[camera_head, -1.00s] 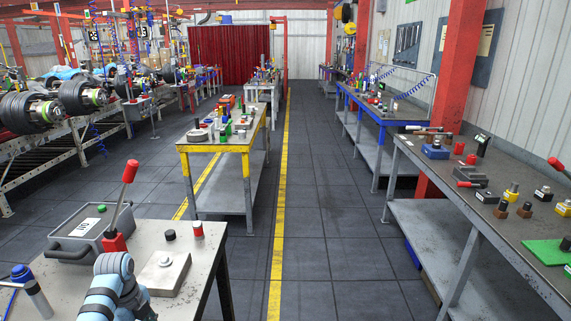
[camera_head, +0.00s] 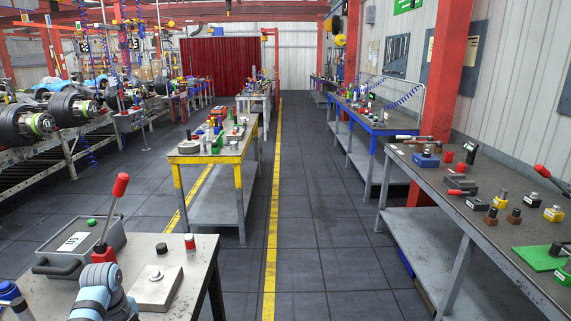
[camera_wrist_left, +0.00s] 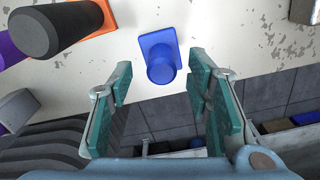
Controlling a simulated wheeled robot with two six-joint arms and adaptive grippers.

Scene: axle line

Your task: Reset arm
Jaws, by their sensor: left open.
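My left gripper (camera_wrist_left: 160,72) is open in the left wrist view, with its two teal-padded fingers spread apart. No object is held between them. A blue round knob on a square blue base (camera_wrist_left: 160,58) sits on the worn, light tabletop just beyond the fingertips. In the head view a light blue and grey arm link of mine (camera_head: 100,293) rises at the bottom left, in front of the near table; the gripper itself is out of that view. My right gripper is in neither current view.
The near table (camera_head: 207,270) holds a grey box with a red-knobbed lever (camera_head: 115,205), a metal block (camera_head: 156,288) and small caps. A yellow-framed table (camera_head: 210,158) stands ahead, a grey workbench (camera_head: 440,185) on the right. The tiled aisle between is clear.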

